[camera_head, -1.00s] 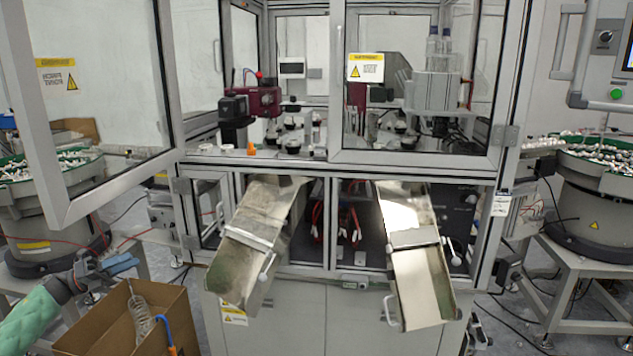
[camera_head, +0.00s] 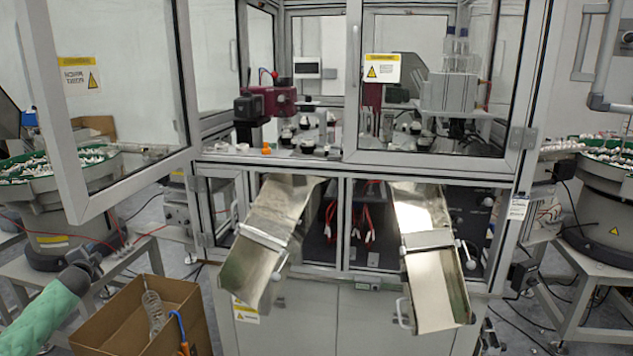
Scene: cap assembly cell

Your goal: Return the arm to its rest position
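My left arm, in a green sleeve, comes in from the lower left in the head view. Its dark gripper end (camera_head: 88,262) is above and left of the open cardboard box (camera_head: 190,325), apart from it. The fingers cannot be made out, and I see nothing held there. A clear bottle (camera_head: 153,310) stands tilted in the box. My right gripper is out of view.
The cap assembly machine has two metal chutes, left (camera_head: 262,238) and right (camera_head: 430,240). Its framed glass door (camera_head: 72,190) stands open at the left. Bowl feeders stand at the left (camera_head: 50,215) and right (camera_head: 600,195). Cables lie on the floor.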

